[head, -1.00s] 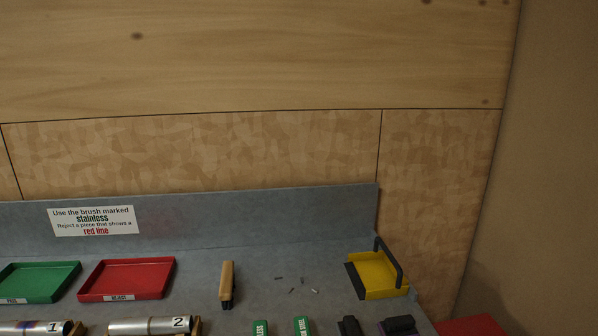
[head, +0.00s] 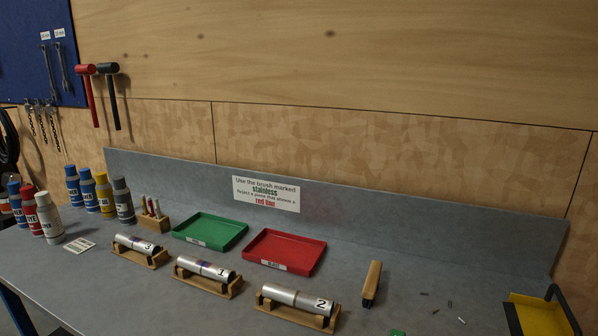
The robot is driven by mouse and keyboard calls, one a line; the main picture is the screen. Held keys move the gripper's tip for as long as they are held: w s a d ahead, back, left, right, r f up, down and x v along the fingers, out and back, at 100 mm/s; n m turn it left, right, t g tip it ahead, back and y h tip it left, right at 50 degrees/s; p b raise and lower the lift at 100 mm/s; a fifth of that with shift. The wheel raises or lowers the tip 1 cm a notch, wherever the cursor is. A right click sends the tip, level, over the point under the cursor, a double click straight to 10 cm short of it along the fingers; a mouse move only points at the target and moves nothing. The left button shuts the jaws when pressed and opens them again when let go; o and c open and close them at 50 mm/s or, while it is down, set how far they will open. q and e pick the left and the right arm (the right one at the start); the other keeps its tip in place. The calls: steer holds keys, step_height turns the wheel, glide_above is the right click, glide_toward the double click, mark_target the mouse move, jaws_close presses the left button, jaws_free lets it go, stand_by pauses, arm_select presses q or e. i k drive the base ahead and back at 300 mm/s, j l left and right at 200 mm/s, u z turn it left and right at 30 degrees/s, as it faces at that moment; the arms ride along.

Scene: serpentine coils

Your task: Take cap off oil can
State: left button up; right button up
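Several capped bottles or cans stand upright in two groups at the left end of the bench. The back group has a blue can (head: 73,187), a blue can with a white label (head: 89,190), a yellow can (head: 105,194) and a grey can (head: 123,201). The front group has a white can (head: 49,218), a red can (head: 31,212) and a blue can (head: 17,205), with more partly cut off at the left edge. The labels are too small to tell which one is the oil can. Neither of my grippers is in view.
The grey bench (head: 110,290) also holds a green tray (head: 232,247), a red tray (head: 312,268), numbered tubes on wooden stands (head: 207,286), a brush (head: 371,284) and a yellow dustpan (head: 545,322). A small card (head: 79,246) lies beside the cans. Hammers (head: 108,70) hang behind.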

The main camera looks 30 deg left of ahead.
mark_target(101, 178)
steer(key=u, duration=2.25)
steer(key=j+u, duration=0.1)
steer(key=u, duration=0.3)
steer(key=i+u, duration=0.15)
steer(key=u, duration=0.2)
steer(key=j+u, duration=0.1)
steer(key=u, duration=0.3)
steer(key=i+u, duration=0.15)
steer(key=u, duration=0.2)
steer(key=i, duration=2.4)
steer(key=i+z, duration=0.1)
steer(key=i, duration=0.4)
steer(key=i+j+z, duration=0.1)
steer(key=i, duration=0.35)
steer(key=i+j+z, duration=0.15)
steer(key=i, duration=0.35)
steer(key=i+j+z, duration=0.1)
steer(key=i, duration=0.4)
steer(key=j, duration=0.1)
